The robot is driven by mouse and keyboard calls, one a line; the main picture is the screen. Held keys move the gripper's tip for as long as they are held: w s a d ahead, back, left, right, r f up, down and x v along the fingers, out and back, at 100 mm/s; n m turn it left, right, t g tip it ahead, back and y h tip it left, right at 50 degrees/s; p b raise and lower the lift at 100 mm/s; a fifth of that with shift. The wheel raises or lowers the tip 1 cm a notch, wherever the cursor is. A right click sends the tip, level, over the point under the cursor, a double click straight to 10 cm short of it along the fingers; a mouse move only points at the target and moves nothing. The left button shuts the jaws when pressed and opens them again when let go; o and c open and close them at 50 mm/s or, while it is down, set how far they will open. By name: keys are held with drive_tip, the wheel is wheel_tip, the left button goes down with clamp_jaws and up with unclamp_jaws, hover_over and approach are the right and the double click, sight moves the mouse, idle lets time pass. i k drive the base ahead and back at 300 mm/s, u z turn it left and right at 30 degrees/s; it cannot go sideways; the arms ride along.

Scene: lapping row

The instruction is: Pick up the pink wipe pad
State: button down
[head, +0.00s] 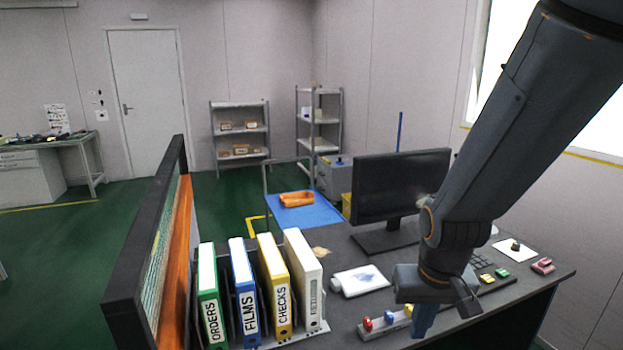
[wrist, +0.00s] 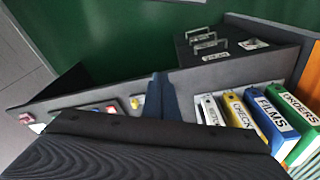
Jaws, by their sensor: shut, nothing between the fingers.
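A small pinkish-red item (head: 542,266) lies at the right end of the dark desk (head: 345,310); it is too small to tell surely whether it is the pink wipe pad. A similar reddish item (wrist: 26,118) shows at the left edge of the wrist view. My gripper (head: 424,321) hangs over the front of the desk, left of that item and apart from it. Its blue fingers (wrist: 165,100) are shut with nothing between them. My arm hides part of the desk behind it.
Several upright binders (head: 256,290) stand at the desk's left, beside an orange-and-black panel (head: 145,250). A monitor (head: 400,185) stands behind my gripper. A grey rack (head: 385,328) with small coloured pieces lies under it. A white item (head: 358,281) lies left of it.

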sight(544, 267)
drive_tip(key=z, duration=1.35)
